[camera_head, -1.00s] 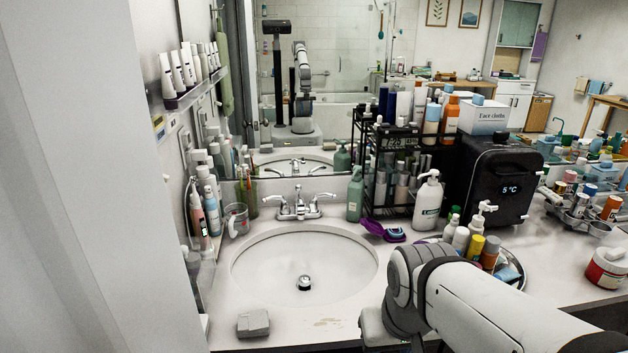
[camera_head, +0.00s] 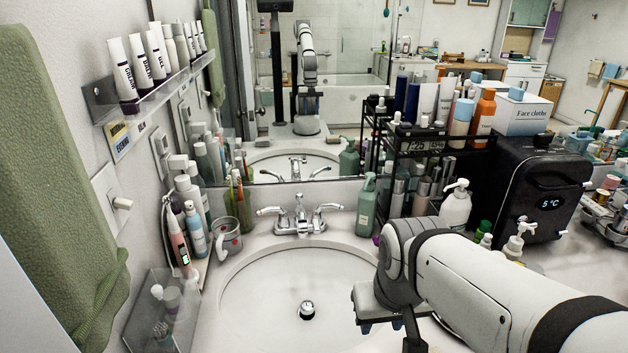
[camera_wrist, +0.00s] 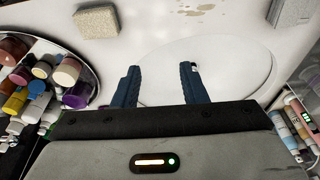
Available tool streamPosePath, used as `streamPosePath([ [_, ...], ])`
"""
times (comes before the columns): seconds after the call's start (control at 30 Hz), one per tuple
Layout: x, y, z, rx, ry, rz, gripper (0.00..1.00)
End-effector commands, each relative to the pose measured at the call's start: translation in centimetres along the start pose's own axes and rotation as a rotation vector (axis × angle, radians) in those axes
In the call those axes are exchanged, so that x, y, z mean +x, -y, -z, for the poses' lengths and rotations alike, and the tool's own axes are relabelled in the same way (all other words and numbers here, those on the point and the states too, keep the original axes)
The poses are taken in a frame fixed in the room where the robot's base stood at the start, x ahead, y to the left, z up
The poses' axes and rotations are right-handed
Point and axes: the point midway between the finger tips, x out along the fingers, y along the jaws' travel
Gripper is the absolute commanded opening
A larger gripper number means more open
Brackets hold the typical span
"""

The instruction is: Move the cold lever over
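The chrome faucet (camera_head: 300,216) stands behind the white sink basin (camera_head: 262,288) in the head view. It has a left lever (camera_head: 270,211) and a right lever (camera_head: 327,208), both splayed outward. No hot or cold marking is readable. My gripper (camera_wrist: 159,67) is open and empty in the wrist view, its two dark blue fingers apart over the counter and basin edge. In the head view it hangs at the basin's right front, well short of the faucet and touching neither lever. The faucet is not seen in the wrist view.
A green soap bottle (camera_head: 366,206) stands right of the faucet, and a clear cup (camera_head: 227,236) stands left. A black rack (camera_head: 410,146) and white pump bottle (camera_head: 456,207) are further right. A round tray (camera_wrist: 88,58) of bottles lies beside my gripper. The space above the basin is free.

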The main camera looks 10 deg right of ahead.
Motion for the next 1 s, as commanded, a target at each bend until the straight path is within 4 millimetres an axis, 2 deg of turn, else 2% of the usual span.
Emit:
streamPosePath([
  [0.07, -0.2, 0.0, 0.8, -0.016, 0.001, -0.001, 0.39],
  [0.17, -0.7, 0.5, 3.1, -0.076, 0.005, -0.001, 0.39],
  [0.27, -1.4, 0.6, 7.2, -0.171, 0.01, -0.004, 0.39],
  [0.37, -1.9, 0.6, 12.1, -0.292, 0.017, -0.009, 0.39],
  [0.53, -1.6, 0.7, 20.4, -0.503, 0.032, -0.016, 0.39],
  [0.67, -0.4, 0.9, 26.4, -0.661, 0.043, -0.019, 0.39],
  [0.8, 1.7, 1.1, 32.4, -0.832, 0.056, -0.023, 0.39],
  [1.0, 5.4, 1.6, 38.8, -1.045, 0.073, -0.025, 0.39],
])
